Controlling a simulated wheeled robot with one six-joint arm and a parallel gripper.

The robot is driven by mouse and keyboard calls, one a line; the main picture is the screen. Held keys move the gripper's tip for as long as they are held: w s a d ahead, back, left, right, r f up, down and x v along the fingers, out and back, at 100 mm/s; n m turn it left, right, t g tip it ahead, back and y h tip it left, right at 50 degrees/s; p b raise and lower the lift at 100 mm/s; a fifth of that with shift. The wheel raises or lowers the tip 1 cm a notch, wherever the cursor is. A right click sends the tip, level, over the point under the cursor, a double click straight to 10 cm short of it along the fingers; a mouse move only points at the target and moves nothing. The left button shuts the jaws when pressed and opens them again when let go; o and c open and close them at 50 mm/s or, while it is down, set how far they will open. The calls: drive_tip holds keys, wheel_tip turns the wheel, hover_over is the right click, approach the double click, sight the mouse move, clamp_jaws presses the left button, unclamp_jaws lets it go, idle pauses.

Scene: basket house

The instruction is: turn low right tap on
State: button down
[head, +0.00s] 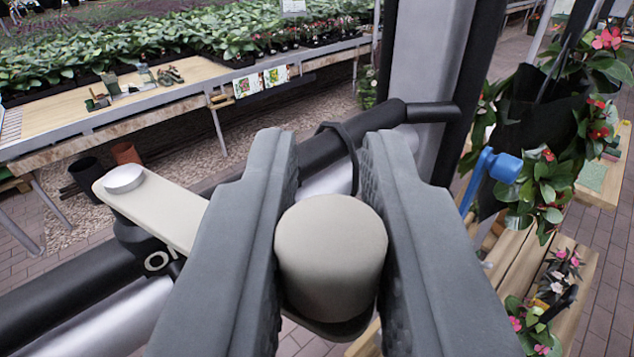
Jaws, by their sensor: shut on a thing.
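My gripper (329,160) fills the lower middle of the head view, its two grey fingers on either side of a beige rounded knob (331,250). It is shut on the knob. The knob looks like part of a tap handle, but its base is hidden by the fingers. Left of the gripper, a beige lever (155,212) with a silver round cap sits on a black fitting.
A black and silver pipe (80,296) runs behind the fingers up to a grey post (428,55). A plant table (110,121) stands at the back left. A blue handle (503,166) and a hanging pot with red flowers (535,125) are close on the right, above wooden slats (514,260).

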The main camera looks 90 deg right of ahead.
drive_tip(key=shift+s+a, duration=0.15)
idle(0.7)
drive_tip(key=c, duration=1.3)
unclamp_jaws()
drive_tip(key=shift+s+a+r, duration=0.15)
drive_tip(key=shift+a, duration=0.1)
drive_tip(key=shift+c, duration=0.2)
drive_tip(key=w+a, duration=0.5)
drive_tip(key=a, duration=0.3)
drive_tip(key=w+a, duration=0.5)
drive_tip(key=a, duration=0.4)
drive_tip(key=shift+a, duration=0.2)
drive_tip(key=shift+a, duration=0.1)
idle(0.4)
drive_tip(key=a, duration=1.7)
